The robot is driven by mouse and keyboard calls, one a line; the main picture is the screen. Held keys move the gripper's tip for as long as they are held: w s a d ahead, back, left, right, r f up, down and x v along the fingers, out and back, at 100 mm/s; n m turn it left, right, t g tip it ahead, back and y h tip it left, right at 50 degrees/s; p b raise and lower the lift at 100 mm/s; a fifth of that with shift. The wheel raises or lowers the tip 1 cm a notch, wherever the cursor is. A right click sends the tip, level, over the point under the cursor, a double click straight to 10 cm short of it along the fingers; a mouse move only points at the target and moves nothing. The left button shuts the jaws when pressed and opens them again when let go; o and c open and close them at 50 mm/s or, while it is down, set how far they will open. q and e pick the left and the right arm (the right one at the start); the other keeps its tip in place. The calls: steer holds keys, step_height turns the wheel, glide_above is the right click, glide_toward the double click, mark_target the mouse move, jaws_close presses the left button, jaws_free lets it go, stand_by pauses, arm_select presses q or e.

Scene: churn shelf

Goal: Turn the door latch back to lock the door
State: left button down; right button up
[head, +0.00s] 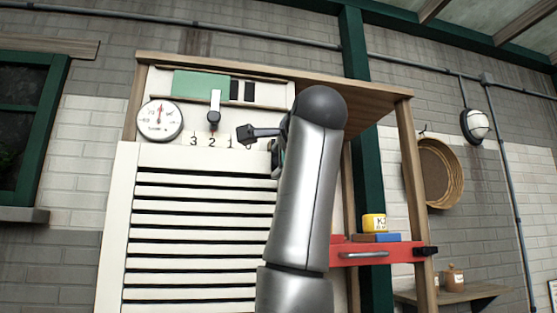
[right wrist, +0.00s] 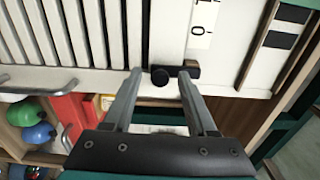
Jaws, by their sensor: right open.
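The black door latch (right wrist: 160,77) has a round knob and a short bar, and shows in the right wrist view beside the slatted door (right wrist: 60,35). My right gripper (right wrist: 155,73) is open, with its fingertips on either side of the knob. The right fingertip overlaps the bar; contact cannot be told. In the head view the slatted white door (head: 195,220) looks closed. There my right gripper (head: 258,133) shows mostly as a dark finger reaching left from behind my arm, which hides the latch area. My left gripper is not in view.
Above the door are a round dial (head: 159,121), a lever (head: 214,118) and a numbered scale. Blue and green balls (right wrist: 30,112) lie on a shelf.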

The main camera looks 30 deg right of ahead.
steer(key=b+v, duration=0.5)
steer(key=v, duration=1)
steer(key=shift+s+a+r, duration=0.1)
steer(key=shift+s+a, duration=0.05)
